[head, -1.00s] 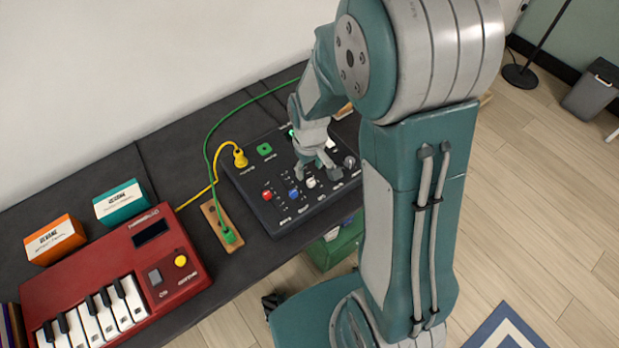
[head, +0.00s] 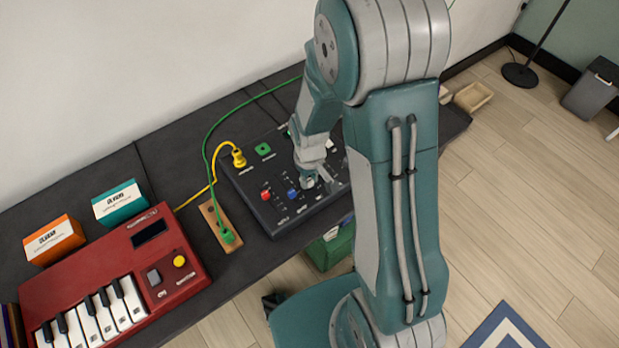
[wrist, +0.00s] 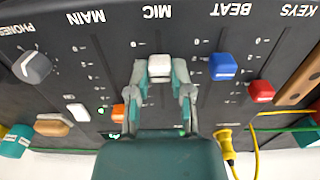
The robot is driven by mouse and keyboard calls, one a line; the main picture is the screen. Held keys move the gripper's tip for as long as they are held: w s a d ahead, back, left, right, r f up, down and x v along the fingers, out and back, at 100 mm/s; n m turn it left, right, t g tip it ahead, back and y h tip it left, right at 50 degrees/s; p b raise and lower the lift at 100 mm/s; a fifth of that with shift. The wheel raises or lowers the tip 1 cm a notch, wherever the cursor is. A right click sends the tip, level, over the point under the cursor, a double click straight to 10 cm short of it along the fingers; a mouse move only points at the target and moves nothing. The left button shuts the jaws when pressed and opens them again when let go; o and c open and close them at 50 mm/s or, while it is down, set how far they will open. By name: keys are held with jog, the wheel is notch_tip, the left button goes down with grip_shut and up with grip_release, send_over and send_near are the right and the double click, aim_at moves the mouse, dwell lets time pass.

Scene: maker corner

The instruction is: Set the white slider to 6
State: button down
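The white slider cap (wrist: 159,67) sits in the track below the MIC label, upside down in the wrist view, on the dark control panel (wrist: 112,62). My gripper (wrist: 161,72) has one fingertip on each side of the cap, with no clear gap seen between fingers and cap. The scale figures beside the track are too small to read. In the head view, my gripper (head: 310,178) is down at the panel (head: 270,208) and my arm hides the panel's right part.
A blue slider (wrist: 222,66) and a red slider (wrist: 261,91) stand to the right in the wrist view; a grey knob (wrist: 32,67) is at left. A yellow plug (wrist: 225,141) is near my gripper. A red keyboard (head: 110,270) lies left of the panel in the head view.

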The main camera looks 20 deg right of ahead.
jog(key=shift+w+a, duration=0.3)
jog(key=shift+w, duration=0.5)
jog(key=shift+w+a, duration=0.3)
jog(key=shift+w, duration=0.5)
jog(key=c, duration=0.5)
grip_release()
notch_tip(320, 180, up, 12)
jog(key=shift+w+f, duration=0.1)
